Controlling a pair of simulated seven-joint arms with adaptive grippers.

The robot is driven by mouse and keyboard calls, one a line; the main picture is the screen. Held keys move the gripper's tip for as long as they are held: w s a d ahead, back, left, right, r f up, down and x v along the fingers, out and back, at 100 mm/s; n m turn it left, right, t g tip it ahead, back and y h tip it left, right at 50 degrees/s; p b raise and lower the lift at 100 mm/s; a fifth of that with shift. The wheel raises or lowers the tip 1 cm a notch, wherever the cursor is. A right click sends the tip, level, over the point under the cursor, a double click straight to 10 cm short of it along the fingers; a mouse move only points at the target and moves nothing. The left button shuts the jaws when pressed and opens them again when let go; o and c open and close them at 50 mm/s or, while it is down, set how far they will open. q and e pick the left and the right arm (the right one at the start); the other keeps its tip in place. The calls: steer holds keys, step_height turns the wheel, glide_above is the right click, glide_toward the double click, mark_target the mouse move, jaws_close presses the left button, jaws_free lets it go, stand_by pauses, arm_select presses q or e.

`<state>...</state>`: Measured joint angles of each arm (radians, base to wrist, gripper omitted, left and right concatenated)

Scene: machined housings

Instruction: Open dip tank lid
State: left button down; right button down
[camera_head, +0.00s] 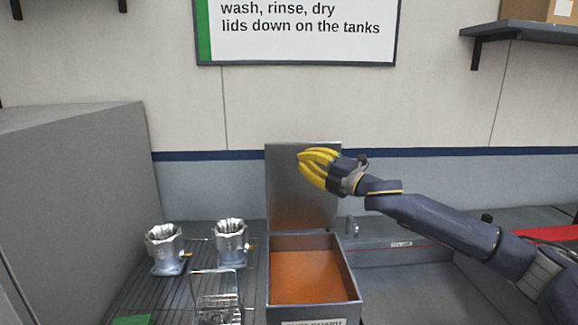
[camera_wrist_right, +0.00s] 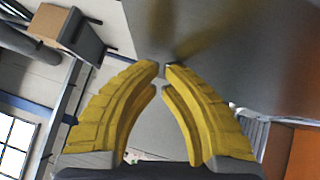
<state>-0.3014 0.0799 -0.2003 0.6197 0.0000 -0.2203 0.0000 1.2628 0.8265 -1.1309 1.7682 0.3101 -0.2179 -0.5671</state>
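The dip tank (camera_head: 315,310) is a grey metal box with orange liquid (camera_head: 308,282) inside, at the lower middle of the head view. Its metal lid (camera_head: 285,195) stands upright at the back edge, so the tank is open on top. The lid also fills much of the right wrist view (camera_wrist_right: 240,60). My right gripper (camera_head: 301,167) has yellow fingers and is in front of the lid's upper part. Its fingertips (camera_wrist_right: 161,68) are drawn together with nothing between them. I cannot tell whether they touch the lid. My left gripper is not in view.
Two metal housings (camera_head: 165,249) (camera_head: 230,243) stand on a wire rack (camera_head: 150,294) left of the tank, with a wire basket (camera_head: 216,291) nearer. A sink (camera_head: 410,290) with a tap (camera_head: 352,226) is to the right. A tall grey cabinet (camera_head: 75,180) bounds the left.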

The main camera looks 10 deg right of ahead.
steer(key=shift+w+d, duration=0.1)
steer(key=shift+w, duration=0.2)
steer(key=shift+s, duration=0.1)
